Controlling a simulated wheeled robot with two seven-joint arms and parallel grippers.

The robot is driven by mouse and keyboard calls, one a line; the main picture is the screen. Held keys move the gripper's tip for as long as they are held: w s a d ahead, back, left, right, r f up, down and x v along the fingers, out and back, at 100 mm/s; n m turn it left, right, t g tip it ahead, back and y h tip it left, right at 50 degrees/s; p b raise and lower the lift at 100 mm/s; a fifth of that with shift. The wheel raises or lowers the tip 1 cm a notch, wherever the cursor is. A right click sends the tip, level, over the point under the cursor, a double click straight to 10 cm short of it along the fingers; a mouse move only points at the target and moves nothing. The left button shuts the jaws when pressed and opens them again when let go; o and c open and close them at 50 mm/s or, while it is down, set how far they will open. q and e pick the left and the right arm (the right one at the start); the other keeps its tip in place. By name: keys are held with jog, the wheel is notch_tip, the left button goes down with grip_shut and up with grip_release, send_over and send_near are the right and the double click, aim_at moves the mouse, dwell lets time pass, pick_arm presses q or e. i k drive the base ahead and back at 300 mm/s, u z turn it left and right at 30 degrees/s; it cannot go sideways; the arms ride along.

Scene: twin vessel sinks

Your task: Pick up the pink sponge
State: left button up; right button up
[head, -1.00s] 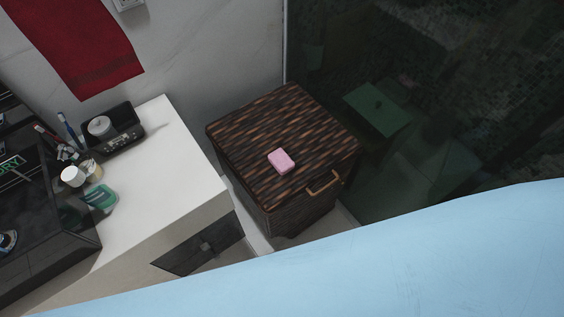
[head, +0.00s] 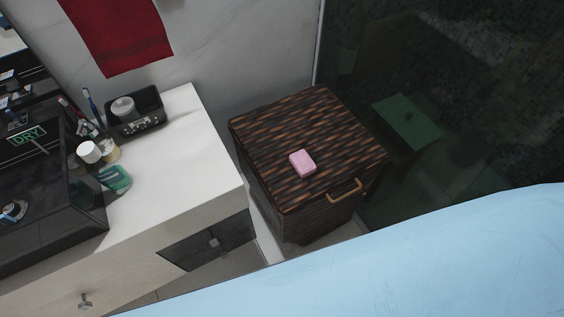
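The pink sponge (head: 302,163) is a small rounded block lying flat on the lid of a dark brown woven hamper (head: 290,120). It sits near the middle of the lid, a little toward the handle side, with nothing covering it. Neither of my grippers shows in the head view.
A white counter (head: 185,150) stands left of the hamper, with a black tray (head: 137,120), cups, toothbrushes and a teal item (head: 115,179). A tan handle (head: 345,191) sticks out from the hamper. Dark glass (head: 450,90) stands at right. A light blue surface (head: 400,270) fills the lower right.

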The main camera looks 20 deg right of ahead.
aim_at(301, 161)
jog(key=u, duration=1.75)
jog(key=k, duration=0.95)
jog(key=z, duration=0.95)
jog(key=i, duration=0.5)
